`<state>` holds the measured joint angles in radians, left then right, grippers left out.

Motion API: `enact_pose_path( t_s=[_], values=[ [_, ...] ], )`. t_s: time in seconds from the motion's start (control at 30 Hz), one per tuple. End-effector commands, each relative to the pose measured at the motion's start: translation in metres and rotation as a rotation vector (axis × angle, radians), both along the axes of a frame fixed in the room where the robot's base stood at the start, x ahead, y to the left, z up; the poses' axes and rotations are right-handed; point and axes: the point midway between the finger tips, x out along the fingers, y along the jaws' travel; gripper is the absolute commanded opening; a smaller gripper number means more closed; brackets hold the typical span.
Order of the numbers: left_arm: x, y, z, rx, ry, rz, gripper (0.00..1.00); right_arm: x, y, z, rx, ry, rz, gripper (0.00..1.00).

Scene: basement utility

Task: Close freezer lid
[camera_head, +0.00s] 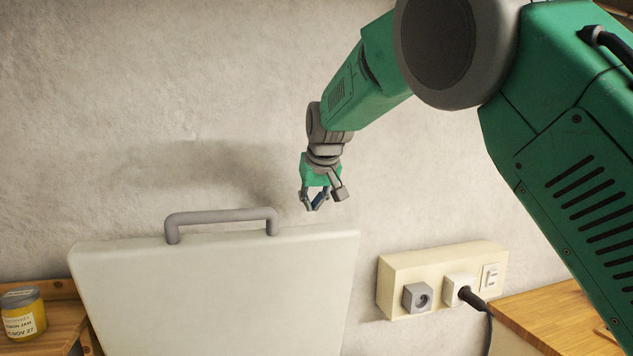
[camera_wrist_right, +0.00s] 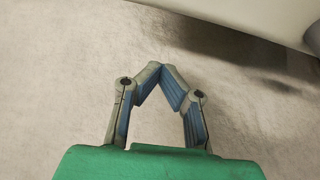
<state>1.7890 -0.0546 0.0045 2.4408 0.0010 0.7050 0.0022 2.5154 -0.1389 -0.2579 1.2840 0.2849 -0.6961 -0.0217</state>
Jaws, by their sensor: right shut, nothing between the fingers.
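The freezer lid (camera_head: 220,290) is a pale, flat panel that stands raised in front of the wall. A grey bar handle (camera_head: 222,217) is fixed on its top edge. My right gripper (camera_head: 315,207) is shut and empty, above the right part of the lid's top edge and to the right of the handle, apart from both. In the right wrist view the fingertips (camera_wrist_right: 162,72) meet, with a pale surface at the upper right that looks like part of the lid (camera_wrist_right: 250,15). The freezer body below is not visible. My left gripper is not in view.
A rough plaster wall (camera_head: 150,120) lies behind. A cream outlet box (camera_head: 440,265) with a black plug (camera_head: 470,297) is right of the lid. A wooden top (camera_head: 550,315) is at the lower right. A yellow jar (camera_head: 22,315) stands on a wooden surface at the lower left.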

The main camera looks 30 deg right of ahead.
Motion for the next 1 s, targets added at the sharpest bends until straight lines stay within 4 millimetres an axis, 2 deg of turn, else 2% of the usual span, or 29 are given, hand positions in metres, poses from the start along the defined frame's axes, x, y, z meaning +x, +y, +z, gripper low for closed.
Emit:
enact_pose_path(
  t_s=[0.07, 0.2, 0.37, 1.0],
  values=[
    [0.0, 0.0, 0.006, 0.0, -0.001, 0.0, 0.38, 0.005, -0.002, -0.011, 0.001, 0.001, -0.002, 0.0],
    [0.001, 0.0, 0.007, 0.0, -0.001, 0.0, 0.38, -0.018, 0.001, -0.011, 0.001, -0.004, -0.001, 0.0],
    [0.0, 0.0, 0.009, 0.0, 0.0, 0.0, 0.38, -0.03, 0.005, -0.014, 0.001, -0.004, -0.001, 0.0],
    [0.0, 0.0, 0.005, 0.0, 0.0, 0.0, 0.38, -0.033, 0.004, -0.02, -0.001, -0.014, -0.001, 0.0]
  ],
)
